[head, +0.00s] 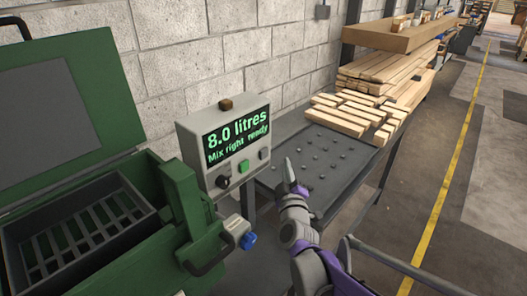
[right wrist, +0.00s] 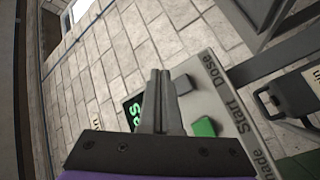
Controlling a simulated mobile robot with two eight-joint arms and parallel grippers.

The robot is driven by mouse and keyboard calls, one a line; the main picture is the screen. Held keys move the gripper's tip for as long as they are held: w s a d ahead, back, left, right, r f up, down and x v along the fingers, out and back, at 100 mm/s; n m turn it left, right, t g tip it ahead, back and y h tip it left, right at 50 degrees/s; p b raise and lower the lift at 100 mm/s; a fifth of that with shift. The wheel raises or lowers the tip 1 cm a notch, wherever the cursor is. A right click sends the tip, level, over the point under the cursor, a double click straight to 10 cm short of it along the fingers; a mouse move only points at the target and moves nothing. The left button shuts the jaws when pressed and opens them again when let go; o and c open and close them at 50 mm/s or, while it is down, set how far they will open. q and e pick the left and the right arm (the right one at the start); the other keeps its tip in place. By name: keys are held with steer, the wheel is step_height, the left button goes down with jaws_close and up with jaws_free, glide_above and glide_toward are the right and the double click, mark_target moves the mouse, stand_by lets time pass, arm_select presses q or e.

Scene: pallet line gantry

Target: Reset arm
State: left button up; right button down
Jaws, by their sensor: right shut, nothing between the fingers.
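My right arm reaches up from the bottom of the head view. Its gripper (head: 290,178) is shut and empty, in front of the dark table with small studs and to the right of the control box. In the right wrist view the two fingers (right wrist: 158,90) lie together, overlapping the box's face in the picture. The grey control box (head: 184,138) has a screen (head: 238,135) reading "8.0 litres" and "Mix right ready". Its green button (head: 243,166) also shows in the right wrist view (right wrist: 204,127), near the words "Start" and "Dose". My left gripper is not in view.
A green machine (head: 75,50) with its lid raised and a slatted tray (head: 85,235) stands at left. A blue-tipped fitting (head: 249,240) sits below the control box. A block wall runs behind; floor is open at right.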

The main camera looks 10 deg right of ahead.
steer(key=s+a+f+m+g+y+p, duration=0.1)
steer(key=s+a+f+g+y+p, duration=0.15)
steer(key=s, duration=0.45)
steer(key=s+a+f+m+g+y+p, duration=0.1)
steer(key=s+g+y, duration=0.1)
steer(key=s+g, duration=0.35)
steer(key=s+d+f+m+g+h+p, duration=0.1)
steer(key=s+d+f+m+g, duration=0.1)
steer(key=s, duration=0.8)
steer(key=s+d+f+m+g+h+p, duration=0.1)
steer(key=s+f+m+g+p, duration=0.1)
steer(key=s+f, duration=0.4)
steer(key=s+m+g, duration=0.1)
steer(key=s+m, duration=0.1)
steer(key=s, duration=0.2)
steer(key=shift+s+d+f, duration=0.15)
steer(key=shift+s+d, duration=0.2)
steer(key=shift+s, duration=0.05)
